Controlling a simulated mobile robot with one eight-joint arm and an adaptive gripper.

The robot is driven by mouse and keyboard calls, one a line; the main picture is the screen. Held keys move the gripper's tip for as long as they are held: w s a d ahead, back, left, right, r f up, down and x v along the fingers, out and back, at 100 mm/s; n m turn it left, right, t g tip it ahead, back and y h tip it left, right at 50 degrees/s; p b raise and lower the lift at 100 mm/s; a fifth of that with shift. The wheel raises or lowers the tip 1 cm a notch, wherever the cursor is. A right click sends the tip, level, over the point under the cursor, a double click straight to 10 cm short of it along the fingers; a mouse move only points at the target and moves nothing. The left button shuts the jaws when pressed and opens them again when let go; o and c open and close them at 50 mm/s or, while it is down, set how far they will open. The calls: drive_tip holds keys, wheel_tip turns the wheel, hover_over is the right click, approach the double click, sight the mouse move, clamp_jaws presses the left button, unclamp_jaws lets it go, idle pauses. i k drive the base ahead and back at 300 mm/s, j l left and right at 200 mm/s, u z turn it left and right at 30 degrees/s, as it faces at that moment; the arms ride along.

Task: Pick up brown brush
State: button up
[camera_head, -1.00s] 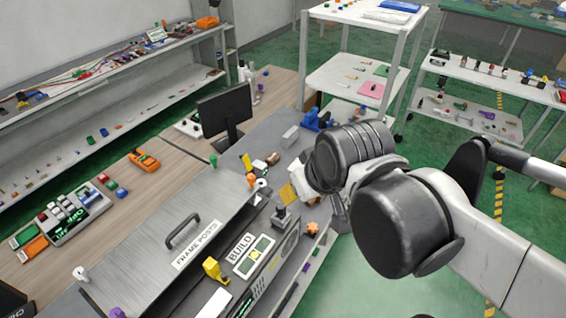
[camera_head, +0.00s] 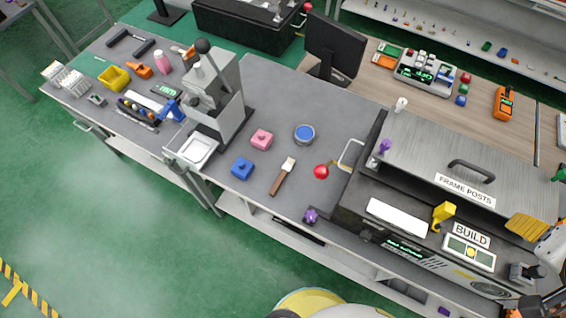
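The brown brush (camera_head: 283,178) lies flat on the grey workbench, left of the large machine. Its brown handle points down toward the bench's front edge and its pale head points up and right. Nothing covers it. My gripper is not clearly visible; only pale and dark parts of my arm show at the right edge, far from the brush.
Near the brush are a blue block (camera_head: 242,168), a pink block (camera_head: 262,139), a blue round container (camera_head: 304,134) and a red ball-shaped knob (camera_head: 321,171). A lever press (camera_head: 215,95) stands to the left and the BUILD machine (camera_head: 420,215) to the right.

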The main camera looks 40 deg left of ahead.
sight(287, 168)
drive_tip(key=u, duration=2)
